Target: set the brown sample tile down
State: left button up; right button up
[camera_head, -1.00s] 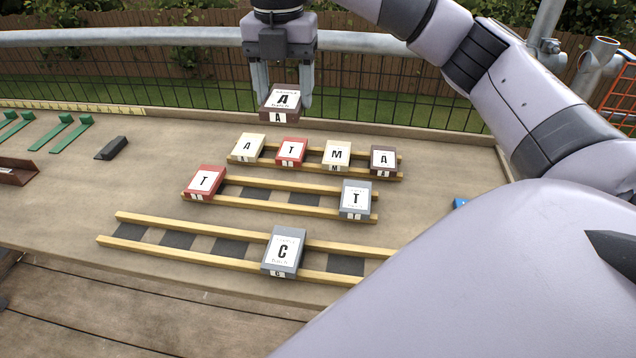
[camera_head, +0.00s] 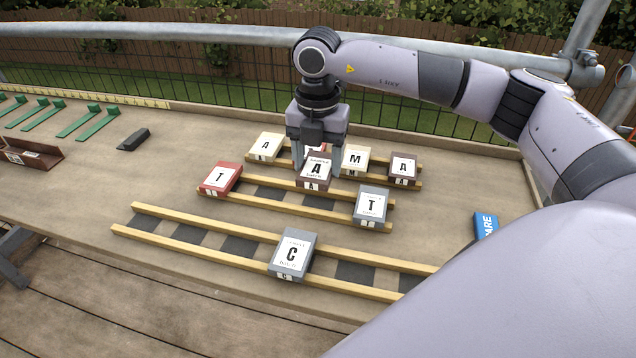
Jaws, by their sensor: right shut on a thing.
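The brown sample tile (camera_head: 315,171), marked A, is held between the fingers of my right gripper (camera_head: 315,155). My right gripper is shut on it. In the picture the tile overlaps the middle pair of battens (camera_head: 265,203), between the red T tile (camera_head: 220,178) at the left and the grey T tile (camera_head: 371,206) at the right. I cannot tell whether it touches the battens. It partly hides a red tile in the back row. My left gripper does not show.
The back row has a cream A tile (camera_head: 267,146), a cream M tile (camera_head: 355,160) and a brown A tile (camera_head: 403,168). A grey C tile (camera_head: 292,253) lies on the front battens.

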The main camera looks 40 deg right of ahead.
aim_at(318, 166)
notch_tip(318, 166, down, 6)
jog(key=shift+r, duration=0.1)
dwell(0.4)
jog(key=shift+f+b, duration=0.35)
jog(key=shift+f, duration=0.2)
jog(key=o, duration=1.2)
jog(key=shift+c, duration=0.2)
jog(key=shift+r, duration=0.1)
jog(key=shift+r+p, duration=0.4)
jog(key=shift+r, duration=0.05)
notch_tip(318, 166, up, 12)
jog(key=shift+f, duration=0.1)
